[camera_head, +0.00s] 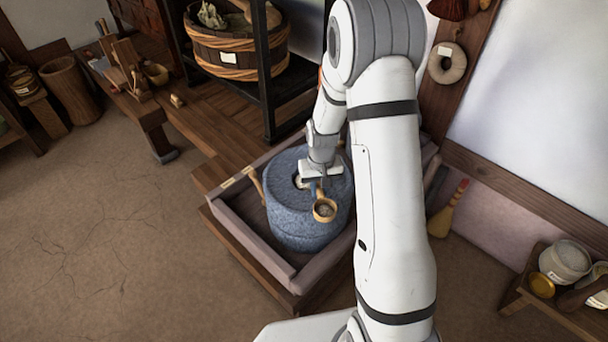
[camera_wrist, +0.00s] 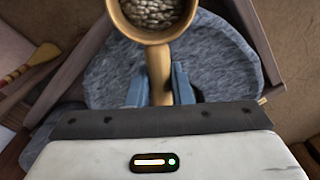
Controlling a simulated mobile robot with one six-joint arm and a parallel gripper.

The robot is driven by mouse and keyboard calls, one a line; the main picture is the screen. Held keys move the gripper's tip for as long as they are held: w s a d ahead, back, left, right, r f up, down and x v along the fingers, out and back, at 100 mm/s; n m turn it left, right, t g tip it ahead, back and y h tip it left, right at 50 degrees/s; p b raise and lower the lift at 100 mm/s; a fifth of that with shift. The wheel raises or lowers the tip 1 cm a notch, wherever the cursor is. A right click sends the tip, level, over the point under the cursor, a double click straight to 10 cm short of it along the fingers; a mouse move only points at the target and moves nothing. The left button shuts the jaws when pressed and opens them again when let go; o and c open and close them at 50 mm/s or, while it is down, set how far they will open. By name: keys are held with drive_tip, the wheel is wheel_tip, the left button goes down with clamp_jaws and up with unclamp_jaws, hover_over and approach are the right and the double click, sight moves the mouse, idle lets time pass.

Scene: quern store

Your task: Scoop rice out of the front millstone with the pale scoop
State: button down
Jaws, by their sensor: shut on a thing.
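The pale scoop (camera_head: 325,209) has a round wooden bowl and a short handle. My gripper (camera_head: 318,188) is shut on its handle, and the scoop is over the near right part of the millstone's top. In the wrist view the blue fingers (camera_wrist: 158,85) clasp the scoop's handle, and the bowl (camera_wrist: 131,27) holds a heap of pale grains. The blue-grey millstone (camera_head: 290,218) is round, with a wooden handle at its left. A pale patch shows in its top opening beside my gripper; the gripper partly hides it.
The millstone stands in a wooden trough (camera_head: 246,236) with raised sides. A black shelf frame (camera_head: 265,85) with a large tub (camera_head: 237,50) stands behind. A low stand with bowls (camera_head: 565,262) is at the right.

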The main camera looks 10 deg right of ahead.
drive_tip(key=shift+w, duration=0.1)
drive_tip(key=w+r+p, duration=0.1)
drive_tip(key=w+r, duration=0.1)
drive_tip(key=w, duration=0.6)
drive_tip(key=w+a+r+p, duration=0.1)
drive_tip(key=w+r+p, duration=0.1)
drive_tip(key=w, duration=0.6)
drive_tip(key=shift+a+r, duration=0.25)
drive_tip(key=t+b, duration=0.1)
drive_tip(key=b, duration=0.1)
drive_tip(key=t+b, duration=0.1)
drive_tip(key=b, duration=0.1)
drive_tip(key=shift+s+f+b, duration=0.2)
drive_tip(key=shift+f+b, duration=0.15)
drive_tip(key=t+b, duration=0.1)
drive_tip(key=b, duration=0.2)
drive_tip(key=t+b, duration=0.2)
drive_tip(key=b, duration=0.2)
drive_tip(key=t+b, duration=0.1)
drive_tip(key=b, duration=0.3)
drive_tip(key=shift+s+f+t, duration=0.25)
drive_tip(key=shift+f+t, duration=0.05)
drive_tip(key=shift+t, duration=0.1)
